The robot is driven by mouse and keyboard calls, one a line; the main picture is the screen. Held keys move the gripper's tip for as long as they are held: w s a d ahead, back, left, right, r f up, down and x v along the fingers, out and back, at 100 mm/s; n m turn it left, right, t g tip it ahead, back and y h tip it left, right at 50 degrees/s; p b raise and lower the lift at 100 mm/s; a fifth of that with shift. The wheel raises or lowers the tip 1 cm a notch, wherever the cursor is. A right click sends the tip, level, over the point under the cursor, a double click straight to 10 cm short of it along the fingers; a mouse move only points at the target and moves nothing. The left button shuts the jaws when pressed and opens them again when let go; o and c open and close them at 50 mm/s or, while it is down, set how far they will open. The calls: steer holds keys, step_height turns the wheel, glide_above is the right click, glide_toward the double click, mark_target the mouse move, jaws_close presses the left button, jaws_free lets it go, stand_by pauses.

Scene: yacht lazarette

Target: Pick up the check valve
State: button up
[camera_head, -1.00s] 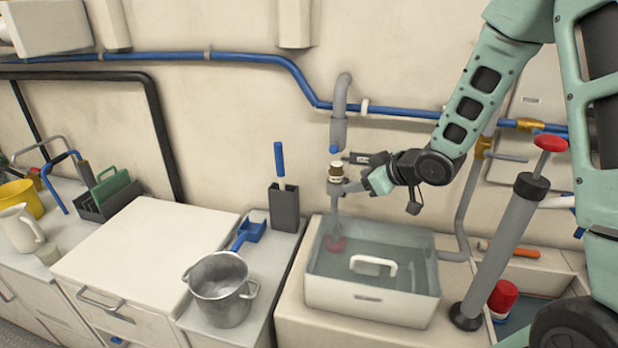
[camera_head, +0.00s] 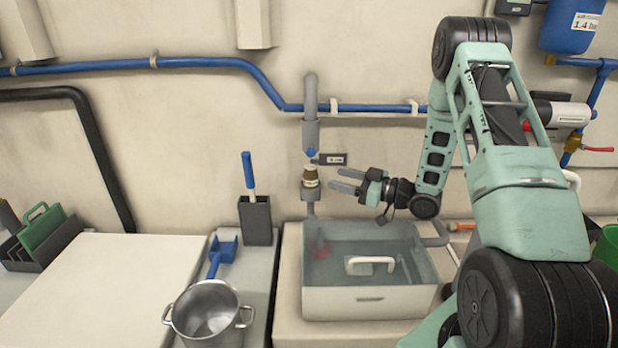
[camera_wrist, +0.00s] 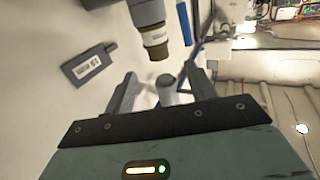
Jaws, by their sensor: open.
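The check valve (camera_head: 310,178) is a short brass-brown piece with a pale label band. It sits upright in line with the grey vertical pipe on the wall, below a blue tap. In the wrist view the check valve (camera_wrist: 156,44) shows beyond the fingertips, near the top middle. My gripper (camera_head: 340,180) is open and empty, just right of the valve in the head view, with its fingers pointing left towards it. In the wrist view my gripper (camera_wrist: 160,76) has both fingers spread, with a grey pipe end (camera_wrist: 168,90) showing between them.
A clear-topped basin (camera_head: 355,300) with a white handle stands below the valve. A dark label tag (camera_wrist: 88,68) is on the wall nearby. A metal pot (camera_head: 205,315), blue scoop (camera_head: 222,252) and grey holder (camera_head: 255,220) are to the left. A blue pipe (camera_head: 215,63) crosses the wall.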

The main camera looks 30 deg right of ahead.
mark_target(308, 170)
steer(key=p+x, duration=0.3)
steer(key=x, duration=0.7)
steer(key=shift+w+p, duration=0.25)
steer(key=shift+p, duration=0.1)
steer(key=shift+w+a+f, duration=0.15)
steer(key=shift+w+a, duration=0.1)
steer(key=shift+w, duration=0.2)
jaws_close()
